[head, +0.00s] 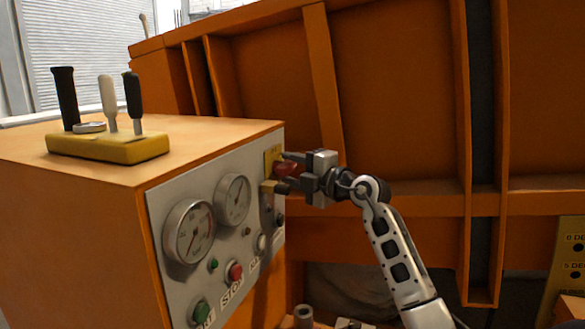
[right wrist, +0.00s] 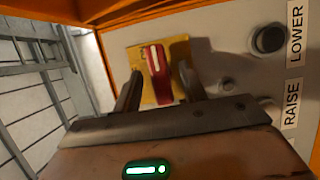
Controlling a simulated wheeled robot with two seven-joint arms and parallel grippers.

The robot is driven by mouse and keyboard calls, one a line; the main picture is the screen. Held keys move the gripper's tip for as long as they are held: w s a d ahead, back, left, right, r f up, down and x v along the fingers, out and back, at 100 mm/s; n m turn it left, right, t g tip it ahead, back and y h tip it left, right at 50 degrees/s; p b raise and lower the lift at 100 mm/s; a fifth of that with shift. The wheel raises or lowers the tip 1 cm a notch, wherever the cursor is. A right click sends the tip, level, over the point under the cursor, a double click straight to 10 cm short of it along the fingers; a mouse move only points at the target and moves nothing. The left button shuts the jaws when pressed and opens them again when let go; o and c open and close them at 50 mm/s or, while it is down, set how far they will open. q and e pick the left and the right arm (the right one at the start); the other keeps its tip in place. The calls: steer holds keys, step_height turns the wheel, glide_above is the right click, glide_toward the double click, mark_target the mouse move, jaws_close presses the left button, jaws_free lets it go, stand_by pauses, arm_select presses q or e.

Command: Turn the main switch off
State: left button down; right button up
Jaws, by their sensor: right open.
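The main switch is a red handle (head: 287,169) on a yellow plate (head: 272,158) at the upper far end of the grey control panel (head: 170,205). In the right wrist view the red handle (right wrist: 158,72) has a white stripe and stands close to upright on the yellow plate (right wrist: 178,50). My right gripper (head: 282,171) is at the switch, with its jaws open. In the right wrist view its two fingers (right wrist: 160,90) stand on either side of the handle, with gaps visible. Whether a finger touches it I cannot tell. My left gripper is not in view.
The panel carries two gauges (head: 188,232), a red stop button (head: 235,272) and a green button (head: 201,312). RAISE and LOWER labels with a dark button (right wrist: 268,39) are near the switch. A yellow lever base (head: 108,147) sits on the cabinet. An orange ribbed wall (head: 400,90) stands behind.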

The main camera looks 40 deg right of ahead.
steer(key=shift+w, duration=0.1)
steer(key=c, duration=0.9)
